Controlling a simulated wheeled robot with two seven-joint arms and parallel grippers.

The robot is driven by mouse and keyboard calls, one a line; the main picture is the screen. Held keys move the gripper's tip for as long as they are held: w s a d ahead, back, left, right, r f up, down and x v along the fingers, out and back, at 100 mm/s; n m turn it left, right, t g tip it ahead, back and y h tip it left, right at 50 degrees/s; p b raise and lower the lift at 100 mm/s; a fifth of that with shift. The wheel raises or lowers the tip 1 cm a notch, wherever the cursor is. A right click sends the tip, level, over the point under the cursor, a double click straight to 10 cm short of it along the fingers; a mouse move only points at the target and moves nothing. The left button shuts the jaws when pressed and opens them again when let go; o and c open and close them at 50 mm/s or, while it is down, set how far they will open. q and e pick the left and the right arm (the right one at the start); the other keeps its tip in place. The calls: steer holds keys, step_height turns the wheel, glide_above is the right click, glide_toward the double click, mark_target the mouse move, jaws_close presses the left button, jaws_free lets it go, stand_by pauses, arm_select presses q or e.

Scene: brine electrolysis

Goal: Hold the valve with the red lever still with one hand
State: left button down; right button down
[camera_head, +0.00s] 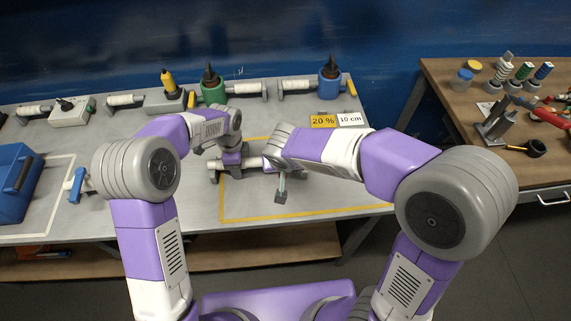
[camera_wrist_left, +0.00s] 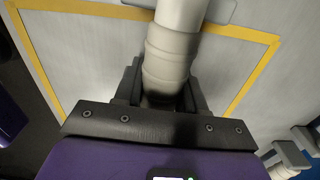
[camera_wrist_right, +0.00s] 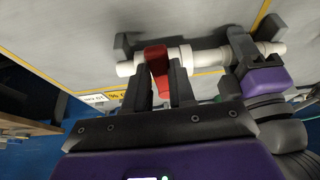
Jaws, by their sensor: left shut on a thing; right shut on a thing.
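The valve is a white pipe (camera_wrist_right: 212,56) lying level on grey supports, with a red lever (camera_wrist_right: 156,68) on it, seen in the right wrist view. My left gripper (camera_head: 232,160) is shut around the pipe; its dark fingers flank the pipe (camera_wrist_left: 168,55) in the left wrist view. My right gripper (camera_wrist_right: 161,72) has its fingers on either side of the red lever and is shut on it. In the head view my right arm hides the lever and most of that gripper.
A yellow outline (camera_head: 300,212) surrounds the valve on the grey table (camera_head: 330,240). Signs reading 20 % (camera_head: 323,121) and 10 cm (camera_head: 350,119) stand behind. Other pipe fittings line the back. A blue box (camera_head: 14,185) stands at the left, a wooden bench (camera_head: 440,95) at the right.

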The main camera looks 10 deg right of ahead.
arm_select(q)
steer(key=shift+d, duration=0.1)
stand_by(0.4)
arm_select(e)
steer(key=c, duration=0.9)
jaws_free()
steer(key=shift+r, duration=0.1)
steer(key=v, duration=1.1)
steer(key=shift+s+a+r, duration=0.1)
steer(key=shift+s+r, duration=0.15)
steer(key=shift+r, duration=0.1)
arm_select(q)
steer(key=c, duration=0.6)
jaws_free()
steer(key=shift+o, duration=0.2)
steer(key=shift+r, duration=0.1)
